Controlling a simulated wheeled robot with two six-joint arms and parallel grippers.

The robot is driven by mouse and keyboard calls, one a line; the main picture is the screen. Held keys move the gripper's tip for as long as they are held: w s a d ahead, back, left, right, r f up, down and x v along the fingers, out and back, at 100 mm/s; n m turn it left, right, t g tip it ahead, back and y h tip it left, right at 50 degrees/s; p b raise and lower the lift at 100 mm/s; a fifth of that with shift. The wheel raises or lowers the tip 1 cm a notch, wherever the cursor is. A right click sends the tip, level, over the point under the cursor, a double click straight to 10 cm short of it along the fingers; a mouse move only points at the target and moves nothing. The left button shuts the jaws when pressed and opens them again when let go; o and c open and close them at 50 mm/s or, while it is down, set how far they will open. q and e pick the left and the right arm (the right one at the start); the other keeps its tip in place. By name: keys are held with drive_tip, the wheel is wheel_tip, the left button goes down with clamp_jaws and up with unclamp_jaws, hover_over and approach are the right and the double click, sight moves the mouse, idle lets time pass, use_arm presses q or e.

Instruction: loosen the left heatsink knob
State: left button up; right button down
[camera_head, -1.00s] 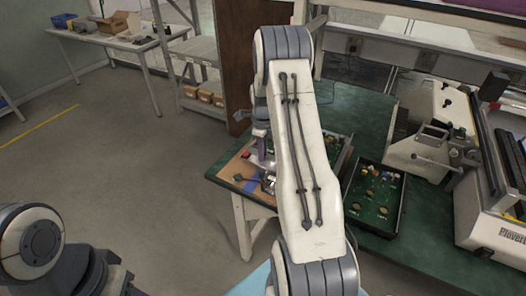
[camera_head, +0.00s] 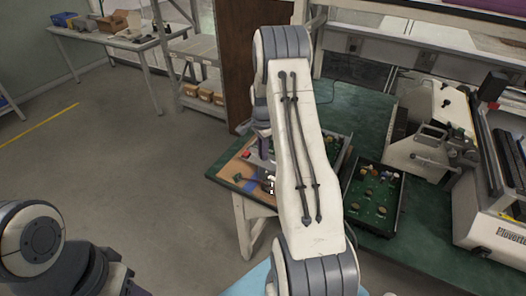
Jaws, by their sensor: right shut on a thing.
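My right arm crosses the middle of the view and hides much of the work spot. My right gripper (camera_head: 269,184) is low over the near left corner of the green bench, at a board with a tan patch (camera_head: 232,172). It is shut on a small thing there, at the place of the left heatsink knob. The knob itself is too small and covered to make out clearly. My left arm shows at the lower left, but its gripper is out of view.
A dark tray (camera_head: 374,206) with a green board and small parts lies right of my arm on the green bench (camera_head: 423,238). A white machine (camera_head: 437,135) stands farther right. A side table (camera_head: 115,38) with boxes is at the back left. The floor on the left is clear.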

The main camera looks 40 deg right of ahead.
drive_tip(key=n, duration=0.4)
drive_tip(key=shift+n, duration=0.3)
drive_tip(key=n, duration=1)
drive_tip(key=shift+p, duration=0.3)
drive_tip(key=n, duration=0.4)
drive_tip(key=shift+n, duration=0.3)
drive_tip(key=n, duration=0.9)
drive_tip(key=shift+n, duration=0.4)
drive_tip(key=n, duration=0.9)
drive_tip(key=shift+n, duration=0.3)
